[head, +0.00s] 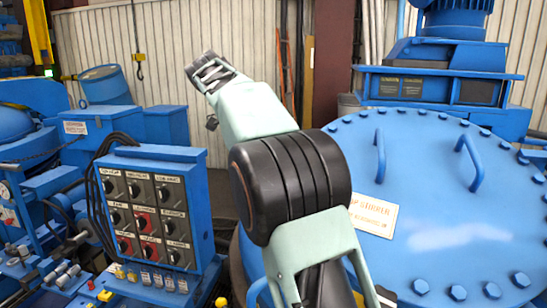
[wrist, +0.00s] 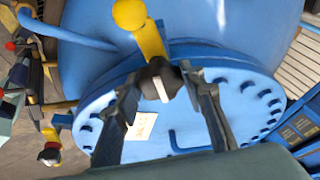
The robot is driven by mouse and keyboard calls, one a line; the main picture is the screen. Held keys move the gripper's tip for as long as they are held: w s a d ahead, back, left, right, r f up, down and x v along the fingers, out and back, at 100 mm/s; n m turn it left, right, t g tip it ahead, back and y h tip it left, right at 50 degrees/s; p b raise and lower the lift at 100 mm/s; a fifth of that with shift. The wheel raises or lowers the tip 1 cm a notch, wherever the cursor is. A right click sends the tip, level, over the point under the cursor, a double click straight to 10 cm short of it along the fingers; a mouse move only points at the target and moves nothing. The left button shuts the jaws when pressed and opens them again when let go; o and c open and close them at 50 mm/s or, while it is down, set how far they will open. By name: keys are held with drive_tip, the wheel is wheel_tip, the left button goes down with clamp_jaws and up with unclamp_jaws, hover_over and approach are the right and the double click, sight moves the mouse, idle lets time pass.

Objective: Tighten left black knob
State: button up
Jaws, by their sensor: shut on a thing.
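A black knob (wrist: 161,85) with a white bar on its face sits at the lower end of a yellow bar (wrist: 152,42) in the wrist view. The bar has a yellow ball (wrist: 129,14) at its top. My gripper (wrist: 162,80) is shut on the black knob, one dark finger on each side of it. The knob is by the rim of the round blue lid (wrist: 240,105). The same lid shows at the right of the head view (head: 450,200). In the head view my arm hides the area below it, and my gripper and this knob do not show.
A blue control box (head: 155,210) with several black switches stands left of my arm in the head view. Bolts and raised handles (head: 470,160) stick up from the lid. Another lever with a red and white end (wrist: 49,155) is at the wrist view's left.

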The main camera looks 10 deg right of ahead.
drive_tip(key=shift+m, duration=0.4)
drive_tip(key=o, duration=1.2)
drive_tip(key=shift+c, duration=0.2)
drive_tip(key=shift+r, duration=0.1)
drive_tip(key=v, duration=0.7)
drive_tip(key=shift+r, duration=0.2)
drive_tip(key=shift+a, duration=0.1)
